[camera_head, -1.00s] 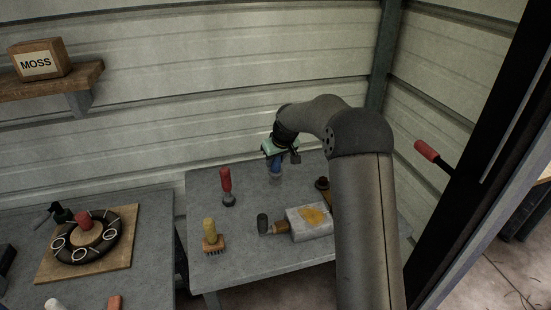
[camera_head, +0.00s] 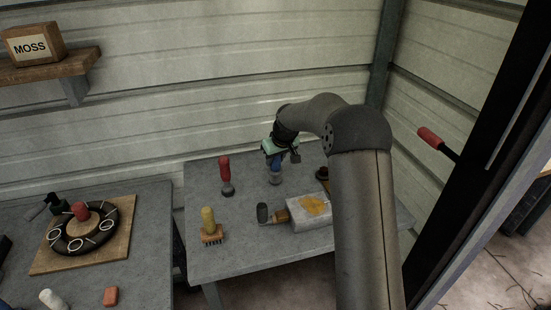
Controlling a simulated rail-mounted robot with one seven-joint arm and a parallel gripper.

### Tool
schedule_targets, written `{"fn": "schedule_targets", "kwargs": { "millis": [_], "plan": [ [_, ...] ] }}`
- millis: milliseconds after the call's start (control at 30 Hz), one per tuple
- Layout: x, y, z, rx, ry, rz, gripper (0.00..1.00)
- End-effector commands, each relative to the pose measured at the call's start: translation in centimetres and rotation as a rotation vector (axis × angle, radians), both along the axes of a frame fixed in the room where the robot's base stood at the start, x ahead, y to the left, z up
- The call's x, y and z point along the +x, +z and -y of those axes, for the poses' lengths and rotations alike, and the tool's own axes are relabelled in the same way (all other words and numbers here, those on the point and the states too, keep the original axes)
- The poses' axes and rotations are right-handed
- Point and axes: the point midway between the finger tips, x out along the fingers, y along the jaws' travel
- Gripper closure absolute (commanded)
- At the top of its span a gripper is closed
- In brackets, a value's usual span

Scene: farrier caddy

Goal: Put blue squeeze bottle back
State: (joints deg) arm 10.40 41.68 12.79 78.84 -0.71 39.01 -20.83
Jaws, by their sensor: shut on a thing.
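The blue squeeze bottle (camera_head: 275,163) is at the back of the right-hand grey table, below my gripper (camera_head: 276,154). My gripper is shut on its upper part, and little of the bottle shows. A pale grey, cup-like piece (camera_head: 275,178) is directly under the blue part; I cannot tell whether it belongs to the bottle or is a holder. A black ring-shaped caddy (camera_head: 82,230) with several pale loops lies on a wooden board (camera_head: 120,235) on the left table. A red-topped thing (camera_head: 81,211) stands in its middle.
On the right-hand table (camera_head: 225,260) are a red-handled tool (camera_head: 225,175), a yellow-handled brush (camera_head: 209,222), a dark-headed mallet (camera_head: 264,212) and a grey block with an orange patch (camera_head: 305,212). A gap separates the two tables. A corrugated wall stands close behind.

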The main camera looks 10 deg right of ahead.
Motion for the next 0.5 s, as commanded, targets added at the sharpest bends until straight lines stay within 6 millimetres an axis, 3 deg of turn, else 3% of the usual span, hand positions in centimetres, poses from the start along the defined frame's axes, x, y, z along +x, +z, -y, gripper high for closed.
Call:
{"fn": "schedule_targets", "kwargs": {
  "millis": [500],
  "plan": [
    [0.02,-0.8,-0.01,0.0,0.0,0.001,1.0]
  ]
}}
